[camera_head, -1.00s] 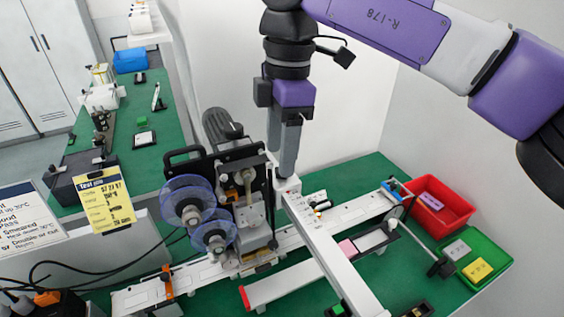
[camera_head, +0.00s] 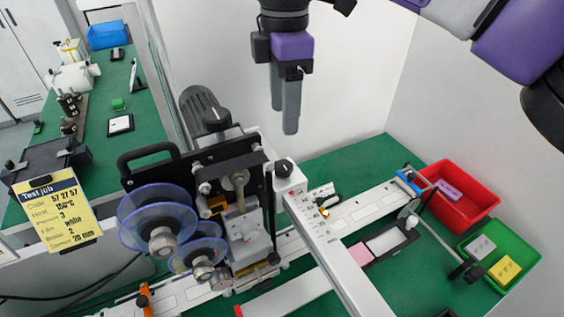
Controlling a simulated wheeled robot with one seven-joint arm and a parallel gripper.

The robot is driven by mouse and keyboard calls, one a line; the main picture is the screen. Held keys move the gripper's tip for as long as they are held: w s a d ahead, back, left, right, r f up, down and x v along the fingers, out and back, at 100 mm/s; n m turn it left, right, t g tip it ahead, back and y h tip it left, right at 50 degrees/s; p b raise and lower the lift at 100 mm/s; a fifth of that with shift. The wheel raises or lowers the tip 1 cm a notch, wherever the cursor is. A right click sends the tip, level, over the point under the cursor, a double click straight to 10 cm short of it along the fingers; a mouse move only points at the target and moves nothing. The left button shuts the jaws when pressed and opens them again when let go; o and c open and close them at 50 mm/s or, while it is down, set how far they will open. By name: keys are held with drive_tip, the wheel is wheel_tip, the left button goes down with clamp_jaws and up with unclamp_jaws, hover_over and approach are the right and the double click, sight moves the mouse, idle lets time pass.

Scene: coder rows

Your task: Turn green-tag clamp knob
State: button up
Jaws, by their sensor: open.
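My gripper (camera_head: 285,128) hangs fingers down near the upper middle of the head view. Its two fingers look open, empty and close to edge-on. Below it is the coding machine (camera_head: 238,213), with a black knob (camera_head: 283,166) on a white block. Another dark knob (camera_head: 217,118) sits by the motor at the back. Silver knobs (camera_head: 163,242) sit at the centres of the clear reels. An orange clamp (camera_head: 146,297) grips the rail at the lower left. I cannot make out a green tag on any knob.
A white rail (camera_head: 355,212) runs across the green bench. A white beam (camera_head: 325,250) comes toward me. A crank with a black handle (camera_head: 473,272), a red bin (camera_head: 468,218) and a green bin (camera_head: 530,252) are at right. A yellow job card (camera_head: 62,215) stands at left.

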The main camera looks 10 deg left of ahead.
drive_tip(key=b, duration=0.4)
hover_over(284, 165)
wheel_tip(284, 165, down, 5)
drive_tip(key=shift+r, duration=0.2)
drive_tip(key=shift+f+p, duration=0.85)
drive_tip(key=shift+f, duration=2.9)
clamp_jaws()
